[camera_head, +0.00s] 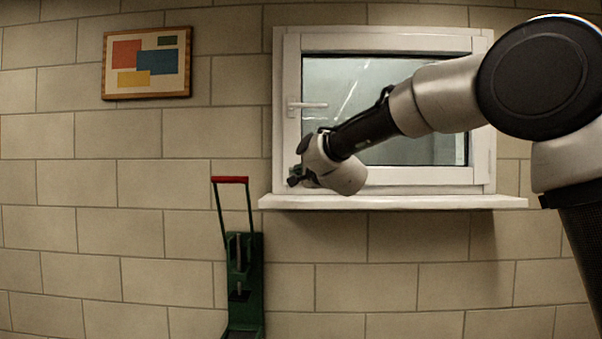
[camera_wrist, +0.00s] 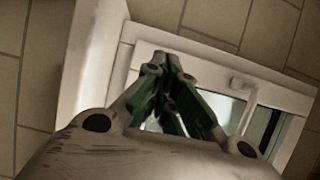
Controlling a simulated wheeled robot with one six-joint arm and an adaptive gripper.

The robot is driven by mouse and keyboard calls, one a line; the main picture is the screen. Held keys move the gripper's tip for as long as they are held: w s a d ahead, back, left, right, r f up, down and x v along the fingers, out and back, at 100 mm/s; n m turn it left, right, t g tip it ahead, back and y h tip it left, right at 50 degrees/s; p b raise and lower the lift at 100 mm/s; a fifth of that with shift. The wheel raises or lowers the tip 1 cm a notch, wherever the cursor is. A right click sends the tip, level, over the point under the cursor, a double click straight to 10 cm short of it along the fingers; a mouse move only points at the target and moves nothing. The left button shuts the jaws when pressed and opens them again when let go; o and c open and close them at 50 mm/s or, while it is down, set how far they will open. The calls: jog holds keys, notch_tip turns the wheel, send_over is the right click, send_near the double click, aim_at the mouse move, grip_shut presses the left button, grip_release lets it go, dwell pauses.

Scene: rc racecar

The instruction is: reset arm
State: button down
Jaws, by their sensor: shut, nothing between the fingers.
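My arm reaches in from the right in the head view, across the front of the window (camera_head: 385,100). My gripper (camera_head: 293,178) is at the arm's far end, near the window's lower left corner, mostly hidden behind my wrist. In the wrist view my gripper (camera_wrist: 172,58) shows its green fingers with the tips drawn together, shut and empty. The white window frame (camera_wrist: 150,45) lies beyond the fingertips there, tilted in the picture. I cannot tell the exact gap between gripper and frame.
The window handle (camera_head: 308,105) is on the left of the frame and also shows in the wrist view (camera_wrist: 247,112). A white sill (camera_head: 400,202) juts out below. A green hand truck with a red handle (camera_head: 230,180) stands left. A framed picture (camera_head: 147,62) hangs upper left.

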jog(key=s+d+f+n+g, duration=0.3)
jog(key=s+f+n+g, duration=0.7)
jog(key=s+f, duration=0.55)
jog(key=s+d+f+n+h, duration=0.1)
jog(key=s+d+f+h, duration=0.1)
jog(key=s+d, duration=0.7)
jog(key=s+d+f+n+g+h, duration=0.1)
jog(key=s+d+f+h, duration=0.2)
jog(key=s+d, duration=0.7)
jog(key=s+d+f+h, duration=0.2)
jog(key=s+d, duration=0.8)
jog(key=d, duration=0.9)
jog(key=shift+d+f+n+g+h, duration=0.35)
jog(key=shift+f+n+g+h, duration=0.05)
jog(key=shift+f, duration=0.2)
